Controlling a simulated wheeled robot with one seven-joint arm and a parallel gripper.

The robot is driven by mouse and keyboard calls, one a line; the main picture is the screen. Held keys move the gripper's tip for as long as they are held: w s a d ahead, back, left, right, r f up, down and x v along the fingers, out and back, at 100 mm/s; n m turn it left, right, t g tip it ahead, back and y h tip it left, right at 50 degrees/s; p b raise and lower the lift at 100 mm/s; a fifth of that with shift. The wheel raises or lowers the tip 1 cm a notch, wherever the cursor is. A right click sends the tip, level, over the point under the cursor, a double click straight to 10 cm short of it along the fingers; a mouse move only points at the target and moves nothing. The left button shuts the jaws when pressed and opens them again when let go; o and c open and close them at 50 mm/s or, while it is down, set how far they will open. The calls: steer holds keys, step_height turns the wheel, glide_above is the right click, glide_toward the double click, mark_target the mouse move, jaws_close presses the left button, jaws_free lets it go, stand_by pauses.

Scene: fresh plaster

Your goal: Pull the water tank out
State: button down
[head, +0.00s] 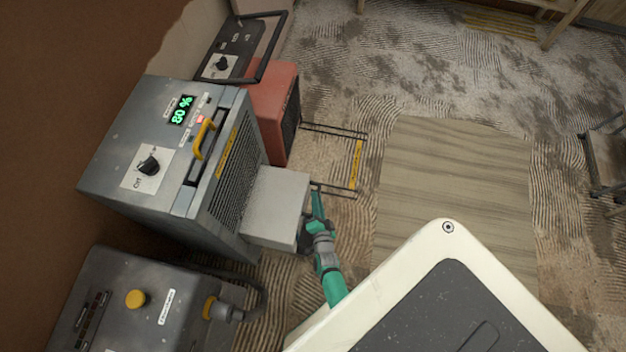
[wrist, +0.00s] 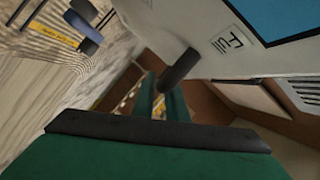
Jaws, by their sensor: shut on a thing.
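The water tank (head: 275,205) is a light grey box that sticks out of the low front of the grey dehumidifier (head: 215,150). Its inner end is still inside the housing. In the wrist view the tank (wrist: 215,35) fills the upper right, with a "Full" mark, a blue panel and a dark rounded handle (wrist: 180,72). My gripper (head: 307,238) is at the tank's outer face, shut on the tank by its handle. The exact contact is partly hidden by the green and dark fingers.
A grey machine with a yellow knob (head: 135,299) and hose stands at the lower left. A red unit (head: 272,110) stands behind the dehumidifier. A thin black frame (head: 335,130) lies over the floor. A wooden board (head: 450,190) at right is clear.

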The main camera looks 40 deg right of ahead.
steer(key=shift+s+a+f, duration=0.2)
steer(key=shift+s+f, duration=0.05)
steer(key=shift+f, duration=0.15)
steer(key=c, duration=1.8)
jaws_free()
steer(key=shift+o, duration=0.2)
steer(key=shift+w+d+r, duration=0.1)
steer(key=shift+w+r, duration=0.05)
steer(key=shift+r, duration=0.1)
steer(key=v, duration=1.1)
